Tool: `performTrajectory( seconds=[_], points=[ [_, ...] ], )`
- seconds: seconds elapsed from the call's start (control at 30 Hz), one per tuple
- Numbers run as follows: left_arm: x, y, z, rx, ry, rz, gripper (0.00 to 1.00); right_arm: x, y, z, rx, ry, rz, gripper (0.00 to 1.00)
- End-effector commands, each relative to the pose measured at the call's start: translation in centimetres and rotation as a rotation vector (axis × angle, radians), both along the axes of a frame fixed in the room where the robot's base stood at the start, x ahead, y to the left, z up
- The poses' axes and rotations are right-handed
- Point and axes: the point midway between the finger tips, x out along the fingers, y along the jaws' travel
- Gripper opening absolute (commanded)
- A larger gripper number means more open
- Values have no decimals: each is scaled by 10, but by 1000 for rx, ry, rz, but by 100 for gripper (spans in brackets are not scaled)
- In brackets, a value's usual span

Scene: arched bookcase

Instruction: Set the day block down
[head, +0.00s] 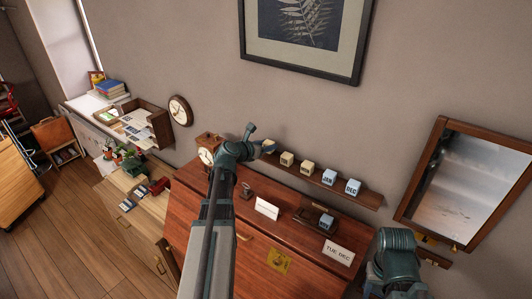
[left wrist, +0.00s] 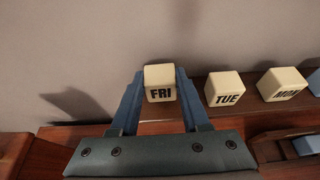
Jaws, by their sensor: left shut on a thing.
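The day block marked FRI (left wrist: 160,84) is a cream cube between the fingers of my left gripper (left wrist: 160,98), which is shut on it. In the head view my left gripper (head: 259,137) is at the left end of the narrow wall shelf (head: 371,199), with the FRI block (head: 268,146) partly hidden. I cannot tell whether the block touches the shelf. A dark wooden calendar stand (head: 309,216) on the desk holds a blue-white block (head: 326,222). A card reading TUE DEC (head: 339,254) stands in front of it. My right arm shows at lower right; its gripper is out of view.
Cream blocks TUE (left wrist: 225,89) and MON (left wrist: 283,85) and blue-white blocks JAN (head: 329,177) and DEC (head: 353,187) line the shelf. A mirror (head: 470,185) hangs at right.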

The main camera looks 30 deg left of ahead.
Motion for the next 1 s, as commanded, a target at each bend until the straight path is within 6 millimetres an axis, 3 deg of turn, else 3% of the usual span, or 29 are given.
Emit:
performTrajectory(
  seconds=[0.03,0.1,0.5,0.53,0.67,0.7,1.0],
  points=[
    [0,0,-13,-1,0,1,0,0,0,-13,0,0,1,50],
    [0,-1,-18,0,0,3,0,0,0,-18,0,0,1,50],
    [0,-1,-20,-1,0,4,0,0,0,-20,-1,0,3,50],
    [0,-1,-19,-1,0,4,48,0,0,-19,-1,0,3,50],
    [0,-1,-18,-1,0,4,71,0,0,-18,-1,0,3,50],
    [0,-1,-18,-1,0,4,76,0,0,-18,-1,0,3,50],
    [0,-1,-16,-1,0,4,76,0,0,-16,-1,0,2,50]
  ],
)
